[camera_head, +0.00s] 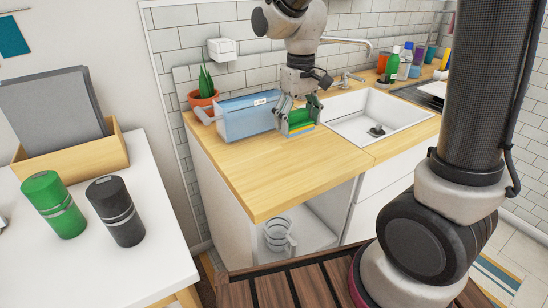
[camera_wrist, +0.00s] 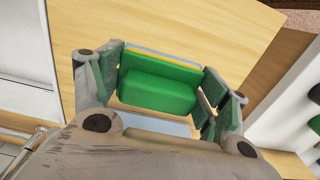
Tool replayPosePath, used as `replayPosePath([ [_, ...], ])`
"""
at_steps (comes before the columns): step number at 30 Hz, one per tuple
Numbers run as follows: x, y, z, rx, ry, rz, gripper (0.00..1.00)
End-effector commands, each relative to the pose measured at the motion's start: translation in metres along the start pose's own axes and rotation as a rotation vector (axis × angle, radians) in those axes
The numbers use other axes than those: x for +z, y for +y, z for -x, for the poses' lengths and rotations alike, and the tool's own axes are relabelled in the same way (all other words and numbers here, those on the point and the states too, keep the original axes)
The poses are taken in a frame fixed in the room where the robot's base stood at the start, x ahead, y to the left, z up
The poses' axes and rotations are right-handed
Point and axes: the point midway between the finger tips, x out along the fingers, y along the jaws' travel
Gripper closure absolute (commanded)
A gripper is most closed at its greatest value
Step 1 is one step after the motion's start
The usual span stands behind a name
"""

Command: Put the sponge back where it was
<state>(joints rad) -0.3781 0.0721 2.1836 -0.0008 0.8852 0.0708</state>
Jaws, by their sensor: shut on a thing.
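The sponge (camera_head: 301,121) is a green block with thin yellow and blue layers. My gripper (camera_head: 301,128) is shut on it, with a finger at each end. The wrist view shows the sponge (camera_wrist: 158,88) between the two fingers of my gripper (camera_wrist: 160,85). It is at the wooden counter (camera_head: 270,170), left of the sink and just right of a light blue container (camera_head: 247,120). I cannot tell whether its lower edge touches the counter.
The white sink (camera_head: 378,118) is to the right, with bottles (camera_head: 404,62) behind it. A potted plant (camera_head: 205,98) stands behind the blue container. The front of the counter is clear. A white table at left holds a green cup (camera_head: 53,203) and a black cup (camera_head: 116,211).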

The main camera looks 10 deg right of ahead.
Motion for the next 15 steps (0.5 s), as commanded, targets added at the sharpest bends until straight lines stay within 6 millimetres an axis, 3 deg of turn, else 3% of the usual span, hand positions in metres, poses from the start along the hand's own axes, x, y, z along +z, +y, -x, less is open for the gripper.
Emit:
replayPosePath([
  [6,0.003,0.0,-0.043,0.0,-0.006,0.007,0.48],
  [15,0.003,0.0,-0.081,0.0,-0.006,0.006,0.48],
])
